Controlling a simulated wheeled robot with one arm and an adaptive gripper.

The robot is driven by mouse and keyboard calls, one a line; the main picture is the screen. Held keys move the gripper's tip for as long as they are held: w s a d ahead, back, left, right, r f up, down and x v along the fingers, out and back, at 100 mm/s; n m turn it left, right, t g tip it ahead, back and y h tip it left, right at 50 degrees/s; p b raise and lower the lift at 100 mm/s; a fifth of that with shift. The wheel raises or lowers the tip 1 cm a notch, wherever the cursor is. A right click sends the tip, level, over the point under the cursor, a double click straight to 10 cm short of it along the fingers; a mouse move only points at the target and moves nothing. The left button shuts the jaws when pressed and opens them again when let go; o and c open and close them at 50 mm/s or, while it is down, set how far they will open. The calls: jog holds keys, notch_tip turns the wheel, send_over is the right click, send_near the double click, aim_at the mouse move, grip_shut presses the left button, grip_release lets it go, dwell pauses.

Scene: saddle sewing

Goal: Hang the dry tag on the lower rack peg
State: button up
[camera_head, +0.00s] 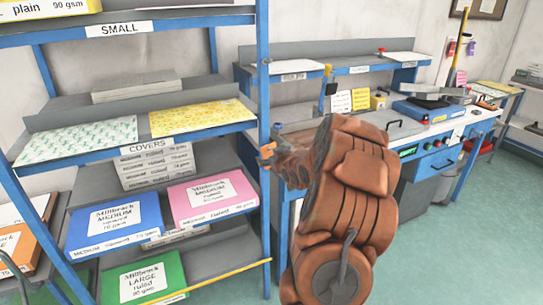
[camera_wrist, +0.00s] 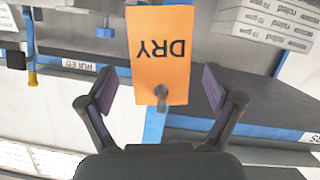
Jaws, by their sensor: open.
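The orange tag (camera_wrist: 160,50) shows upside down in the wrist view, with "DRY" in black letters. A grey peg (camera_wrist: 161,93) passes through it near its lower picture edge, so the tag appears to hang on the peg, in front of a blue rack post (camera_wrist: 154,126). I cannot tell which peg it is. My gripper (camera_wrist: 159,88) is open, with one finger on each side of the tag and visible gaps to both. In the head view my arm reaches to the blue post (camera_head: 263,80); the tag is not clearly distinguishable there.
The rack's shelves hold paper packs, including a pink one (camera_head: 212,198), a blue one (camera_head: 115,222) and a green one (camera_head: 145,279). A blue workbench (camera_head: 345,70) stands behind my arm. The green floor (camera_head: 440,250) at right is clear.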

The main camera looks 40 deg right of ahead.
jog(key=shift+s, duration=0.1)
jog(key=v, duration=1.2)
jog(key=s+a+f+n+g+y, duration=0.1)
jog(key=s+a+f+g+y, duration=0.2)
jog(key=a, duration=0.8)
jog(key=s+a+f+g, duration=0.25)
jog(key=a+g, duration=0.25)
jog(key=a, duration=0.5)
jog(key=s+a+r+g+y, duration=0.1)
jog(key=s+a+g, duration=0.2)
jog(key=s+a, duration=0.6)
jog(key=s+a+r+n+g+y, duration=0.1)
jog(key=s+a+g, duration=0.3)
jog(key=s+a, duration=0.6)
jog(key=s+r, duration=0.1)
jog(key=s, duration=0.3)
jog(key=shift+s+a+y, duration=0.2)
jog(key=shift+s+y, duration=0.15)
jog(key=shift+y, duration=0.05)
